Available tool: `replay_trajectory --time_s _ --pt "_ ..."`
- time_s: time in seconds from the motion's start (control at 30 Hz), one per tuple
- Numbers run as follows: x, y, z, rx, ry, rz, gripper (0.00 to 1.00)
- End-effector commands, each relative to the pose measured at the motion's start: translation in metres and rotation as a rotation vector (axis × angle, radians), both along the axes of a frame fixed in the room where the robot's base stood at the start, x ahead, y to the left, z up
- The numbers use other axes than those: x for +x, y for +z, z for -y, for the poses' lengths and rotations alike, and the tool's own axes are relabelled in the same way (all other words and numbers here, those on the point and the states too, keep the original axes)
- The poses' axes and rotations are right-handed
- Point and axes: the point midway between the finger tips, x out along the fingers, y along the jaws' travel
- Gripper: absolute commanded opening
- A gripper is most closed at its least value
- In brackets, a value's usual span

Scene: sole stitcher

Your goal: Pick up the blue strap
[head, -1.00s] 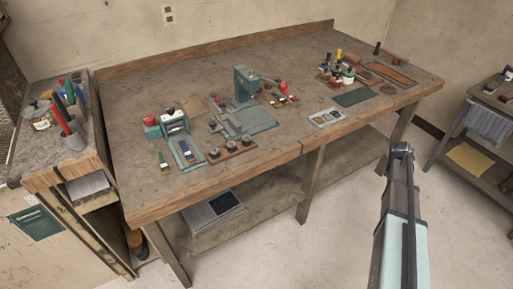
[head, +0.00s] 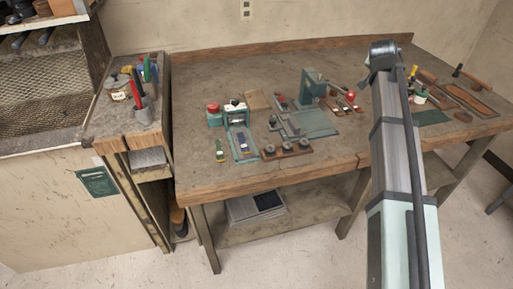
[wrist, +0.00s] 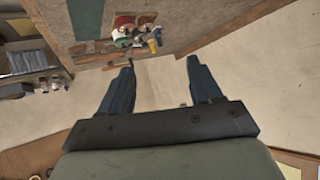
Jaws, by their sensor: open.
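A small dark blue piece (head: 243,147) lies on the teal stand at the bench's left part; it may be the blue strap, but it is too small to tell. A small green and yellow piece (head: 219,152) lies left of it. My gripper (wrist: 160,62) is open and empty in the wrist view, with two dark blue fingers apart above the floor. In the head view my arm rises at right over the bench, and the fingers cannot be made out. The gripper is far to the right of the blue piece.
The wooden bench (head: 205,95) carries a teal press (head: 312,88), a red-topped teal device (head: 214,114) and a rack with dark knobs (head: 287,151). A side cabinet with a tool cup (head: 144,117) stands left. Bottles (head: 421,97) stand at right, partly behind my arm. The bench's front left is clear.

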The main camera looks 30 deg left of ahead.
Motion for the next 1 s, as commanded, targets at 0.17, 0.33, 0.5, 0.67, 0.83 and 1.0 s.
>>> replay_trajectory --time_s 0.17,0.33,0.5,0.67,0.83,1.0 --pt "-0.046 0.028 -0.089 0.012 0.090 -0.072 0.64" --pt "-0.104 0.017 -0.163 -0.044 0.222 -0.229 0.64" --pt "-0.179 -0.015 -0.231 -0.156 0.421 -0.445 0.64" --pt "-0.258 -0.041 -0.280 -0.277 0.639 -0.648 0.64" --pt "-0.323 -0.057 -0.310 -0.375 0.829 -0.804 0.64" --pt "-0.355 -0.062 -0.321 -0.422 0.926 -0.879 0.64"
